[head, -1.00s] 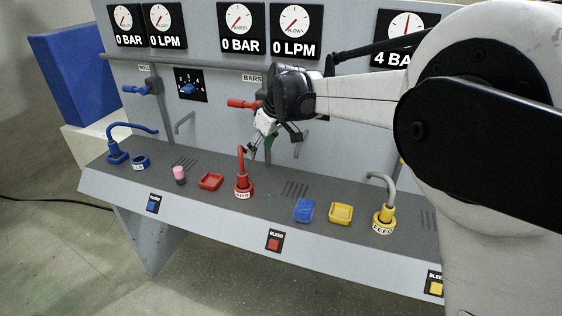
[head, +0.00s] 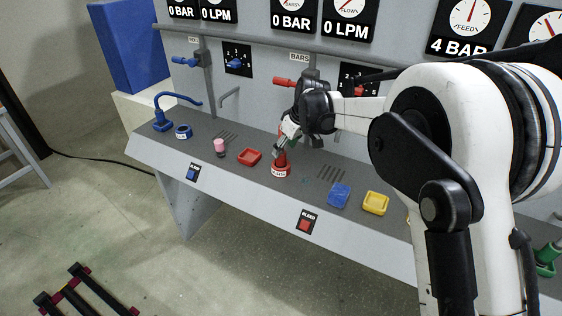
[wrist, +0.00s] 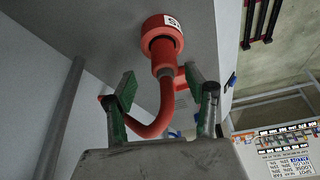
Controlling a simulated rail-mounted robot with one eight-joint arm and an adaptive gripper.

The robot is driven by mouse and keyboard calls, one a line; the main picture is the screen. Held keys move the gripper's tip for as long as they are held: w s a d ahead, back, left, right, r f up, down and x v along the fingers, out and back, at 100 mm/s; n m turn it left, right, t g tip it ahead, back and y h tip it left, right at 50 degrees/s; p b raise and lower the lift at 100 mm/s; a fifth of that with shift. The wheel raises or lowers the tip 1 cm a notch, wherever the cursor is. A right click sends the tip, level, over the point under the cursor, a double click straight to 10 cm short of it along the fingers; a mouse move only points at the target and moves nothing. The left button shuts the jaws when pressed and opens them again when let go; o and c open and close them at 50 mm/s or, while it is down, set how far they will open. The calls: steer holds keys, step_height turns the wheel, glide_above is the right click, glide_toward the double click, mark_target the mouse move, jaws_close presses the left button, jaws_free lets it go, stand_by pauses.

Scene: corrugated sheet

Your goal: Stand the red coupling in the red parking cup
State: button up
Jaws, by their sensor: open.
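The red coupling (wrist: 163,62) sits in a round red labelled socket (wrist: 155,27) on the sloping panel; a bent red hose runs from it. In the head view the socket (head: 281,171) shows, with the coupling partly hidden by my gripper (head: 282,146). The square red parking cup (head: 249,157) is just left of the socket and looks empty. In the wrist view my gripper (wrist: 160,83) is open, its green-padded fingers on either side of the coupling and hose. I cannot tell whether either finger touches them.
A pink-topped piece (head: 220,147) stands left of the red cup. Further left are a blue coupling (head: 162,122) in its holder and a blue ring (head: 183,131). Gauges and valves line the upright board behind.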

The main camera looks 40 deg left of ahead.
mark_target(283, 153)
steer(key=x, duration=0.5)
steer(key=shift+s+d+f, duration=0.15)
steer(key=shift+s+d, duration=0.1)
steer(key=shift+s, duration=0.1)
steer(key=shift+c, duration=0.4)
jaws_close()
